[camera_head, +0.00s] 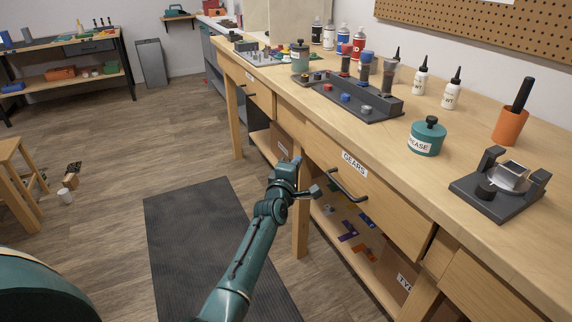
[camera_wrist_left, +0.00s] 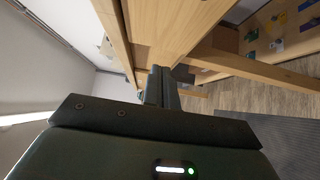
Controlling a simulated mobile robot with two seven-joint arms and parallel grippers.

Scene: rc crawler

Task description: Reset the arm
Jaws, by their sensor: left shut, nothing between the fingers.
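My left arm reaches up from the bottom of the head view, over the dark floor mat. Its gripper (camera_head: 314,191) is beside the workbench front, close to the left end of the dark handle (camera_head: 348,186) of the drawer labelled GEARS (camera_head: 385,205). I cannot tell from the head view whether it touches the handle. In the left wrist view the fingers (camera_wrist_left: 161,88) are together with nothing between them, and the bench's wooden frame (camera_wrist_left: 170,30) is beyond them. My right gripper is in neither view.
The workbench top (camera_head: 460,170) holds a dark parts tray (camera_head: 375,108), a teal grease pot (camera_head: 427,138), bottles and a grey fixture (camera_head: 500,187). A lower shelf holds coloured parts. A stool (camera_head: 18,180) stands at far left.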

